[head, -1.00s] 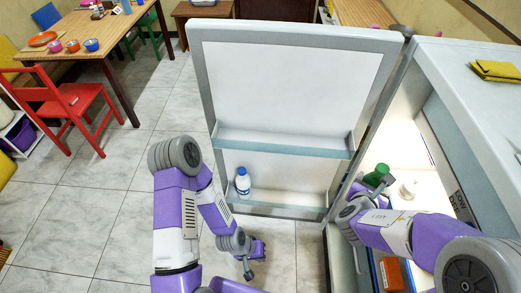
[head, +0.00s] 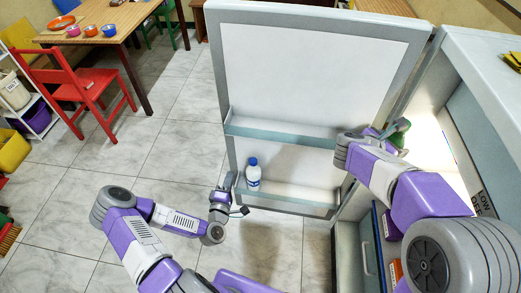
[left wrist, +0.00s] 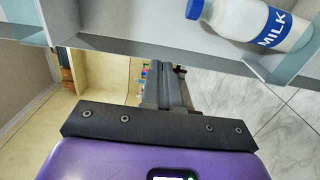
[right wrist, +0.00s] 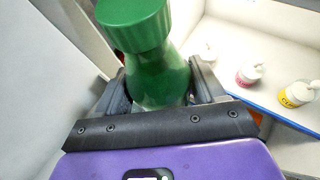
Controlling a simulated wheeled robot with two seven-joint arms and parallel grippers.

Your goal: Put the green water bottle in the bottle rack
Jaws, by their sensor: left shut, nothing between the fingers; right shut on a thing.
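The green bottle (right wrist: 150,65), with a ribbed green cap, is upright between the fingers of my right gripper (right wrist: 160,88), which is shut on it. In the head view the bottle (head: 398,140) is mostly hidden behind my right gripper, beside the open fridge door (head: 310,70). The door has an upper shelf (head: 275,132) and a lower shelf (head: 300,192); which one is the bottle rack I cannot tell. My left gripper (head: 238,208) is shut and empty near the lower shelf's left end; its fingers show in the left wrist view (left wrist: 168,88).
A milk bottle (head: 253,175) stands at the left of the lower door shelf. The lit fridge interior (right wrist: 270,60) holds several small pump bottles.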

